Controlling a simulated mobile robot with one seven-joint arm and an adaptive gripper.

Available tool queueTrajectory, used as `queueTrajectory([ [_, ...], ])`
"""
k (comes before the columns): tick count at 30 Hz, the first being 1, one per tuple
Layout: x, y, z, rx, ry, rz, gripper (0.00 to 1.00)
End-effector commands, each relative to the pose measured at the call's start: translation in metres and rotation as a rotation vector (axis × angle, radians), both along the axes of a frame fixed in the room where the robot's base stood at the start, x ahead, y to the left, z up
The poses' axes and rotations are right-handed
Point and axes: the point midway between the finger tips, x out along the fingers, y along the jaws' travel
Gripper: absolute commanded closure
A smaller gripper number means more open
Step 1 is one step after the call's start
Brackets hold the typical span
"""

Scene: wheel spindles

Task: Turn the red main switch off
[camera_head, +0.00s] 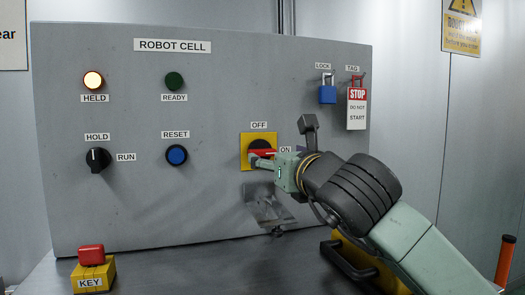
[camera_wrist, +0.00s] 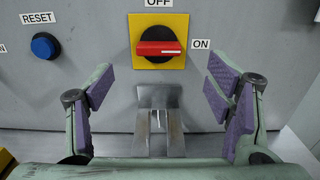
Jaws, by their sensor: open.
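The red main switch (camera_wrist: 158,48) sits on a black disc on a yellow plate (camera_wrist: 178,20). Its handle lies horizontal, with one end toward the ON label (camera_wrist: 201,44) at right; the OFF label (camera_head: 259,125) is above. In the head view the red handle (camera_head: 262,153) is partly covered by my gripper. My gripper (camera_wrist: 158,88) is open and empty, its purple-padded fingers spread left and right, below and in front of the switch. I cannot tell from the frames how far the fingers are from the panel.
A metal hasp-like bracket (camera_wrist: 158,97) is on the panel below the switch. The blue reset button (camera_head: 176,155), hold/run knob (camera_head: 98,160), blue padlock (camera_head: 327,93) and stop tag (camera_head: 357,108) are on the panel. A red key block (camera_head: 91,254) stands front left.

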Motion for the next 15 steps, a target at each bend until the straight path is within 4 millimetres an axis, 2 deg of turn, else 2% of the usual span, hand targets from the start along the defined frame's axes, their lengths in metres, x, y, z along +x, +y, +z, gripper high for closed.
queueTrajectory([
  [9, 0.057, 0.020, 0.002, 0.001, 0.003, 0.005, 0.27],
  [15, 0.078, 0.027, 0.001, 0.001, 0.001, 0.005, 0.27],
])
